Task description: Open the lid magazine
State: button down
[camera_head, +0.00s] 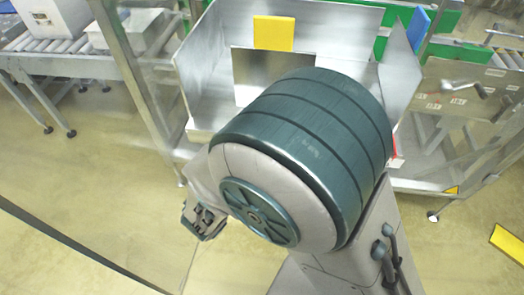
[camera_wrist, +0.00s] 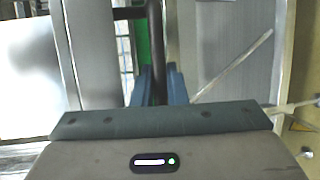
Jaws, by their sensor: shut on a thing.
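In the head view a grey sheet-metal enclosure, which seems to be the lid magazine (camera_head: 205,75), stands at the top centre with upright side walls. My arm covers its front middle, and my gripper is hidden there. In the wrist view my gripper (camera_wrist: 160,88) has its two blue-grey fingers closed on a dark handle bar (camera_wrist: 156,45). The bar runs up between the fingers and bends left at the top. Pale metal panels lie on both sides of it. I cannot tell from these views whether the magazine is open.
A yellow plate (camera_head: 273,33) sits on the enclosure's back wall. A roller conveyor (camera_head: 62,65) with a white box (camera_head: 48,18) is at the upper left. A frame with a crank (camera_head: 462,88) stands at the right.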

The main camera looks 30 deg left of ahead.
jog(key=c, duration=1.7)
grip_release()
jog(key=s, duration=0.4)
jog(key=s+r, duration=0.1)
jog(key=s, duration=0.4)
jog(key=s+r, duration=0.1)
jog(key=s, duration=0.3)
jog(key=shift+s+a+r, duration=0.25)
jog(key=shift+s, duration=0.1)
jog(key=shift+w, duration=0.1)
